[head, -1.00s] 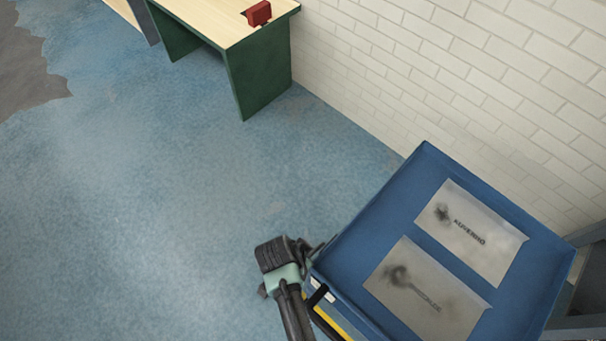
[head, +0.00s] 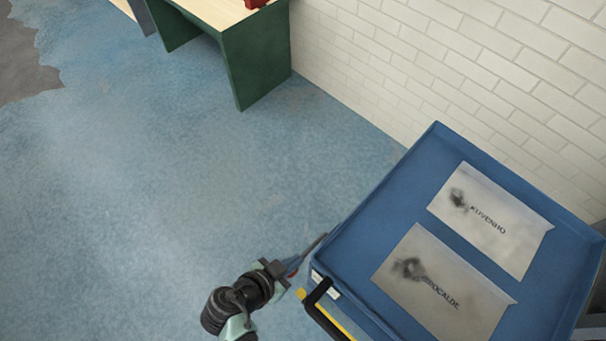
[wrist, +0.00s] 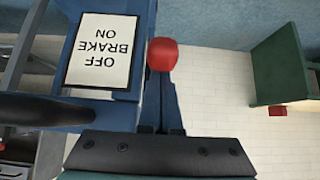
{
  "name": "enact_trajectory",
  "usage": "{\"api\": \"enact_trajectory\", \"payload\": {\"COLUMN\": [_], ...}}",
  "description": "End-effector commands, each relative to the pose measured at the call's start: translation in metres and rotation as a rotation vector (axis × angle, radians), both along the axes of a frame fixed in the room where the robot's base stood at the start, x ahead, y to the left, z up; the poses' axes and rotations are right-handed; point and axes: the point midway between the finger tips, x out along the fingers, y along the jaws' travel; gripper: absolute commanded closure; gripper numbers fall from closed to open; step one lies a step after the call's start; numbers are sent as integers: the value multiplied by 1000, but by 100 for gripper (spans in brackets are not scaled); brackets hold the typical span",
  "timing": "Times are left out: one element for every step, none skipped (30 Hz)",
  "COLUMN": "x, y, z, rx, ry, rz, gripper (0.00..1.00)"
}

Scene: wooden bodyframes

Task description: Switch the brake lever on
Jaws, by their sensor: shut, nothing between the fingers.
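The brake lever's red knob (wrist: 162,54) is at the upper middle of the wrist view, beside a white label (wrist: 101,50) reading OFF, BRAKE, ON upside down. The label is on the blue cart. In the head view a small red patch (head: 292,272), probably the knob, shows by the cart's near left corner. My gripper (wrist: 160,84) is shut and empty, its dark fingers just below the knob in the wrist view; whether they touch it I cannot tell. In the head view my gripper (head: 279,268) is at the cart's corner. The lever's shaft is mostly hidden.
The blue cart (head: 352,212) carries two grey printed sheets and has a black handle (head: 318,292) near my gripper. A white brick wall (head: 400,75) stands behind it. A green-sided table (head: 262,72) is at the back. The blue floor left of the cart is clear.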

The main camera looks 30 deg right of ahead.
Motion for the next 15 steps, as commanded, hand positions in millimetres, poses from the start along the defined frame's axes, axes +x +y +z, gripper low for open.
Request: {"api": "enact_trajectory", "payload": {"x": [-1, -1, -1, -1, -2, -2, -2, -2, -2, -2, -2, -2, -2, -2, -2], "y": [3, 4, 4, 5, 5, 6, 6, 6, 7, 7, 7, 7, 6, 6, 6], "z": [-18, -20, -24, -27, -30, -34, -36, -39, -42, -44, -47, -49, -51, -53, -55], "rx": [-36, -57, -86, -109, -132, -161, -183, -203, -230, -252, -272, -297, -317, -335, -358], "ry": [-12, -21, -32, -39, -48, -59, -66, -75, -83, -92, -99, -107, -115, -121, -129], "rz": [3, 4, 3, 3, 3, 4, 2, 2, 2, 2, 2, 1, 2, 1, -1], "gripper": [100, 100, 100, 100, 100, 100, 100, 100, 100, 100, 100, 100, 100, 100, 100]}}
